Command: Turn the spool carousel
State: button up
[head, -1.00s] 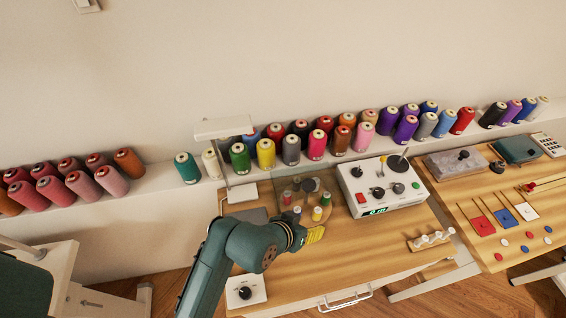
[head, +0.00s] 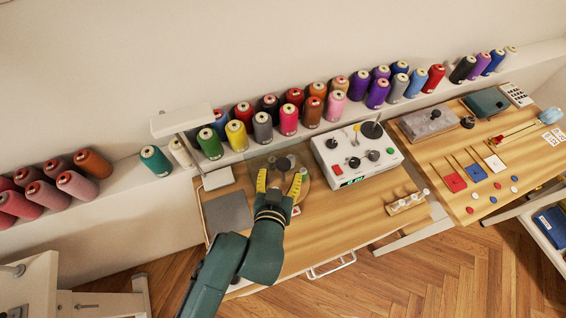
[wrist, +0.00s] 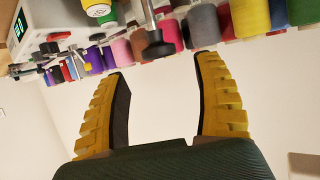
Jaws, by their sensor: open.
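The spool carousel (head: 316,184) is a round brown disc on the left part of the wooden workbench, in the head view. My gripper (head: 279,178) is over it and hides much of it, including most of its small spools. The yellow fingers are spread apart with nothing between them. A dark knob (head: 283,164) shows between the fingertips in the head view. In the wrist view, my gripper (wrist: 163,75) is open, and a dark knob on a metal stem (wrist: 157,47) appears beyond the gap. A green and yellow spool (wrist: 100,10) is at that view's top edge. I cannot tell whether the fingers touch the knob.
A white control box (head: 355,155) with knobs stands right of the carousel. A white lamp (head: 182,120) rises at the left, beside a grey mat (head: 228,213). Large thread cones line the shelf behind. The bench front, right of my arm, is mostly clear.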

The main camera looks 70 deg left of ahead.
aim_at(283, 165)
jog(key=x, duration=0.5)
jog(key=shift+w+a+f+b, duration=0.2)
jog(key=shift+a+b, duration=0.1)
jog(key=shift+b, duration=0.1)
jog(key=c, duration=1.2)
